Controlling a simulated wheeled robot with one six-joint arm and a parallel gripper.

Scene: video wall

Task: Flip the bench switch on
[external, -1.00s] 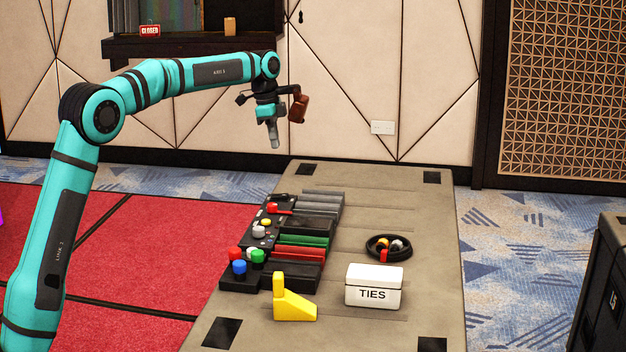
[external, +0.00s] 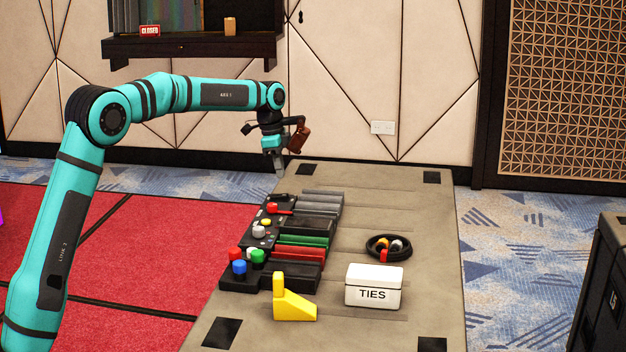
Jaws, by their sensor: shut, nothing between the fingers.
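A black control panel (external: 262,236) lies along the left side of the bench (external: 355,205). A red lever-like control (external: 274,208) sits near its far end, with a dark piece (external: 278,197) just beyond it. Which of these is the bench switch, and whether it is on, I cannot tell at this size. My gripper (external: 280,168) points down, shut and empty, above the far end of the panel. It appears apart from the controls.
The bench's far right is clear.

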